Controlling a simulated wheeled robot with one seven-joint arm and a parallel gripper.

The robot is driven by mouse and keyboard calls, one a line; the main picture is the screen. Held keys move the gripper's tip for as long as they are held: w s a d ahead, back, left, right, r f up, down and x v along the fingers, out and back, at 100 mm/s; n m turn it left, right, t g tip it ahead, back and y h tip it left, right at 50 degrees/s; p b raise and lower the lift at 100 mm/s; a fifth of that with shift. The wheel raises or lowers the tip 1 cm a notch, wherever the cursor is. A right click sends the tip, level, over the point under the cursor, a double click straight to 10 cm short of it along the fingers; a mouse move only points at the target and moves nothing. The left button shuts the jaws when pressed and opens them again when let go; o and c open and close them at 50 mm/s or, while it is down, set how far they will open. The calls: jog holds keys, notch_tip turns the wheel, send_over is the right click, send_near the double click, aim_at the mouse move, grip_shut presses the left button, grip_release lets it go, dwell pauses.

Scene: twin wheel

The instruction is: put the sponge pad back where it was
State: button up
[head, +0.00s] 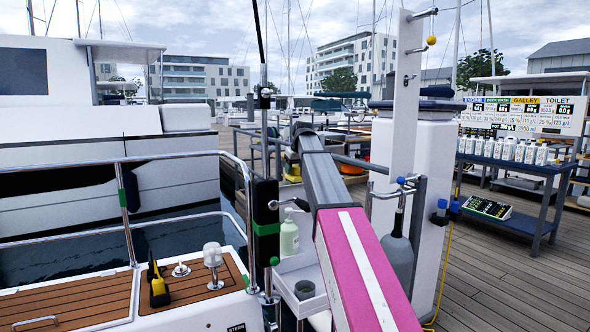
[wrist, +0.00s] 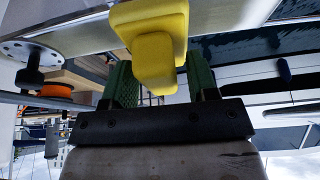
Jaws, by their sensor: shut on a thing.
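The yellow sponge pad (wrist: 155,30) fills the upper middle of the wrist view, with a narrower yellow block standing out from a wider part. My gripper (wrist: 160,82) shows there as two green fingers on a dark bar, shut on the pad. A pale, shiny flat surface (wrist: 75,35) lies close behind the pad; I cannot tell whether they touch. In the head view my arm reaches away toward the dock, and my gripper cannot be clearly made out.
A white post (head: 403,110) with taps and a grey bottle (head: 398,262) stands right of my arm. A white shelf (head: 318,303) with a green soap bottle (head: 289,235) is left of it. The boat's rail (head: 125,215) is at left. Open decking (head: 485,285) lies at right.

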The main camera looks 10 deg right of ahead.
jog(key=shift+f, duration=0.25)
jog(key=o, duration=1.3)
jog(key=shift+o, duration=0.2)
jog(key=v, duration=1)
jog(key=shift+r, duration=0.3)
jog(key=shift+s, duration=0.15)
